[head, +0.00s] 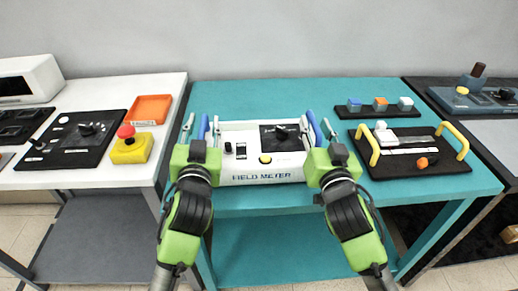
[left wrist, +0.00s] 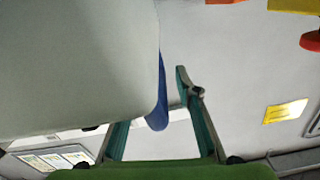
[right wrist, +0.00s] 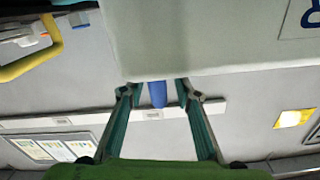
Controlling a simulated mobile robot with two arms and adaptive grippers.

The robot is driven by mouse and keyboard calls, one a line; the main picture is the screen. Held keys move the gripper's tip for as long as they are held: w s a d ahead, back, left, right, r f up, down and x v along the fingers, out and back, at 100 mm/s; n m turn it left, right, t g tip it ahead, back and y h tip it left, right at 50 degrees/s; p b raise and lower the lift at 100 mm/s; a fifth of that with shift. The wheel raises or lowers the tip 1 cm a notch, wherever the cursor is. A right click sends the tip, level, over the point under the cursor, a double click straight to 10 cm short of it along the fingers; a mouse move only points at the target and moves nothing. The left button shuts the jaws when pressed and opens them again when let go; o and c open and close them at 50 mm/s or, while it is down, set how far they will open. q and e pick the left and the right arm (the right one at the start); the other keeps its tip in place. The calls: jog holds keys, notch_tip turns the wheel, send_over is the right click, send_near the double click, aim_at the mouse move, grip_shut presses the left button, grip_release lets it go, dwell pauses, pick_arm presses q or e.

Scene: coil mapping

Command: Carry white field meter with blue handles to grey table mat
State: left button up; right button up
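The white field meter (head: 262,174) sits at the front of the teal table, between my grippers, with a black dial panel and a yellow button. Its left blue handle (head: 203,127) also shows in the left wrist view (left wrist: 159,100). Its right blue handle (head: 314,128) also shows in the right wrist view (right wrist: 157,94). My left gripper (head: 201,128) is open around the left handle, one finger partly hidden by the meter. My right gripper (head: 320,130) is open with the right handle between its fingers.
The teal table (head: 250,93) also holds a black tray with yellow handles (head: 415,160) and a strip of small blocks (head: 378,112) on the right. A white table (head: 165,88) with devices stands left. A grey table (head: 490,128) with a dark back area stands right.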

pick_arm(q)
grip_shut()
pick_arm(e)
grip_shut()
